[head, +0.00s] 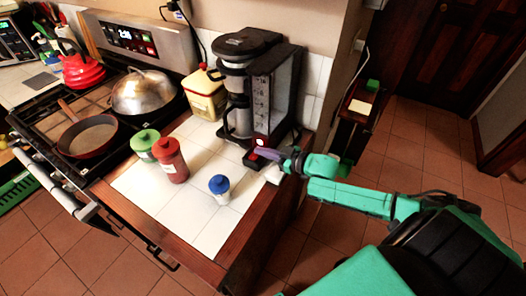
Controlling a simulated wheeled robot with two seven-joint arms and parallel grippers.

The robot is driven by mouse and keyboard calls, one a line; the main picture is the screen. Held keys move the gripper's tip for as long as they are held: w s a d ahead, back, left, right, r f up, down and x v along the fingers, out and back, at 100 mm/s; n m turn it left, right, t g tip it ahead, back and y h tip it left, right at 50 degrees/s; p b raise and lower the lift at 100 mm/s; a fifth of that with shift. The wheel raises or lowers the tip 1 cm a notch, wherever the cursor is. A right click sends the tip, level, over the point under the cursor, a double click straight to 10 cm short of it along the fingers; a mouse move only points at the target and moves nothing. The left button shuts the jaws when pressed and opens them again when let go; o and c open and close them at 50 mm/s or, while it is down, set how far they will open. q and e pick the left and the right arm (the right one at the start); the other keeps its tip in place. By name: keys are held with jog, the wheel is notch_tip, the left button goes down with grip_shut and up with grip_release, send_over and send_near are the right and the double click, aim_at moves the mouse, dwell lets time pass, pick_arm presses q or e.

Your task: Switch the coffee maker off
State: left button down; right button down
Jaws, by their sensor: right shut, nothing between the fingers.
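The black coffee maker (273,98) stands at the right end of the tiled counter, with a dark carafe (238,118) in it. A small red spot (252,157) shows at the front of its base, near a pale round spot. My right gripper (262,153) reaches in from the right, shut and empty, with its purple-grey fingertips close to the front of the base. I cannot tell whether the fingertips touch it. My left gripper is not in view.
Several containers stand on the counter: a green-lidded jar (146,146), a red jar (170,160), a blue-lidded jar (220,188) and a yellowish canister (205,95). The stove (95,110) holds a pan and a domed lid. Tiled floor lies right of the counter.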

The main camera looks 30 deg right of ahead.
jog(key=shift+d+f+b, duration=0.15)
jog(key=shift+f+b, duration=0.4)
jog(key=shift+f, duration=0.05)
jog(key=shift+r, duration=0.15)
jog(key=shift+s+f, duration=0.1)
jog(key=shift+f, duration=0.25)
jog(key=r+p, duration=0.5)
jog(key=shift+w+d+r, duration=0.1)
jog(key=shift+w+d, duration=0.05)
jog(key=shift+w, duration=0.25)
jog(key=shift+s+d+f+b, duration=0.3)
jog(key=shift+s+d+b, duration=0.25)
jog(key=shift+s, duration=0.35)
jog(key=p, duration=0.1)
send_near(264, 142)
jog(key=shift+s+a+r, duration=0.2)
jog(key=shift+s+r, duration=0.25)
jog(key=shift+r, duration=0.05)
jog(key=shift+s+a+r, duration=0.15)
jog(key=shift+s+r, duration=0.3)
